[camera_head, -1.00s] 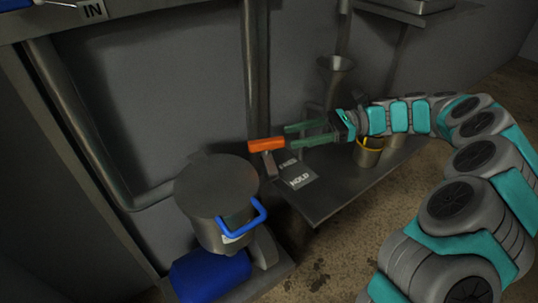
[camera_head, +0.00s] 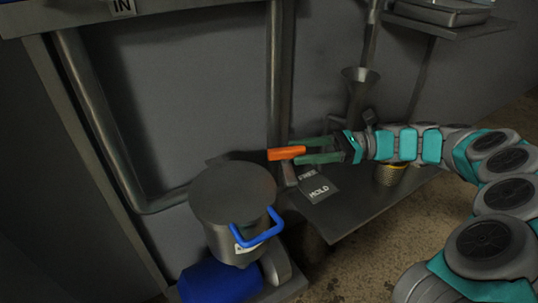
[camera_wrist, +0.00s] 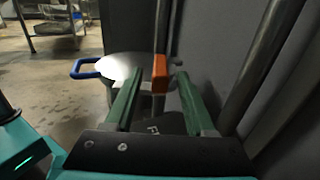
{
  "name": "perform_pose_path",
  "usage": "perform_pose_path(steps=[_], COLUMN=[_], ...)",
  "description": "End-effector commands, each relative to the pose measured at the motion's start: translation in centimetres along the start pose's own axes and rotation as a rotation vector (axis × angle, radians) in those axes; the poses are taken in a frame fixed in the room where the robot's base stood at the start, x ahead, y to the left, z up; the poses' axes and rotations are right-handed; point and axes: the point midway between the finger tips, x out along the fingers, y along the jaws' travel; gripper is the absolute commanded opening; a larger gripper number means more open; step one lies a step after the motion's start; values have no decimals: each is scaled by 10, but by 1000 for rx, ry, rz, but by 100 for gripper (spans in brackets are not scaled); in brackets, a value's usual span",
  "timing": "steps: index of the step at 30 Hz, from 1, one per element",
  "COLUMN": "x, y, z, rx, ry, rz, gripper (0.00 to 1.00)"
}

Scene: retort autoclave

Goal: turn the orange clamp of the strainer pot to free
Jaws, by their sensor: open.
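The orange clamp handle (camera_head: 286,153) sits atop a short metal post beside the strainer pot (camera_head: 232,195), a grey lidded pot with a blue handle. My gripper (camera_head: 310,151) is open, its two green fingers pointing left at the clamp. In the head view the clamp's right end lies at or between the fingertips; contact cannot be told. In the wrist view the orange clamp (camera_wrist: 160,74) shows between the two fingers (camera_wrist: 157,90), with the pot's lid (camera_wrist: 130,66) behind it. A plate (camera_head: 319,188) reading HOLD, with a partly hidden FREE label above it, lies below the clamp.
A grey bench (camera_head: 345,212) extends right of the post. A funnel (camera_head: 359,85) stands behind my gripper, and a perforated basket (camera_head: 389,175) sits below my wrist. A vertical pipe (camera_head: 281,80) rises close behind the clamp. A blue object (camera_head: 219,283) lies below the pot.

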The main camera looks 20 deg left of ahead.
Motion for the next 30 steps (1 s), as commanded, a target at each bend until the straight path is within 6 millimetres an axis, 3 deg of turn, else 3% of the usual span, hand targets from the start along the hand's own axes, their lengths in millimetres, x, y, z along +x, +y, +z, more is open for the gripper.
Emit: perform_pose_path(steps=[15, 24, 30], x=[68, 72, 72], y=[1, 0, 0], z=[0, 0, 0], rx=[-1, 0, 0], ry=[-2, 0, 1], rz=[3, 0, -1], gripper=[55, 55, 32])
